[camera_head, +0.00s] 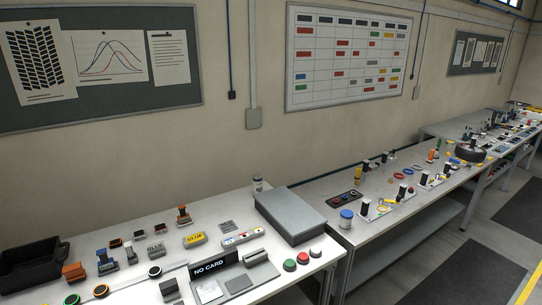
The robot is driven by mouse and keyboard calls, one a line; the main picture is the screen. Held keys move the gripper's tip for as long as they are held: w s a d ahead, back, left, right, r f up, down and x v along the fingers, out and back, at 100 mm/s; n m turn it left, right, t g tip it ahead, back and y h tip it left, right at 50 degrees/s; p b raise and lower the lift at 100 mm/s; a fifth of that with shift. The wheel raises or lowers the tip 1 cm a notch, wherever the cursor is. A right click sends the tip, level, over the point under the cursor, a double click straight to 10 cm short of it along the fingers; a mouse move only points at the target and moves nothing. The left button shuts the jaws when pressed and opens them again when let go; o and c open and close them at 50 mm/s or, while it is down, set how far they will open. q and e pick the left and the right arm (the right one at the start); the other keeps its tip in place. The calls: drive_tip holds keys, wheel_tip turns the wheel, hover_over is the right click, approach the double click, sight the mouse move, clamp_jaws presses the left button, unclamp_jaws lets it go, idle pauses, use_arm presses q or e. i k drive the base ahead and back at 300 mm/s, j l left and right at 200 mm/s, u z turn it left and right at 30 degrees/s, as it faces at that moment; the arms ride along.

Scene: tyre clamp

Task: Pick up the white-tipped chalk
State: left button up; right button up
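I cannot pick out the white-tipped chalk for certain. Small yellow and white pieces (382,209) lie on the right bench (325,188), but they are too small to tell apart. The left bench (130,235) holds a yellow block marked GLUE (194,239) and a white strip with coloured marks (242,237). Neither of my grippers is in view.
A grey metal box (292,216) stands at the left bench's right end, with red and green buttons (296,261) in front. A black bin (32,266) is at far left. A blue-lidded jar (346,219) and a tyre (470,154) are on the right benches. Floor at lower right is clear.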

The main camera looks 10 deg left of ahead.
sight(129, 248)
drive_tip(key=u, duration=1.45)
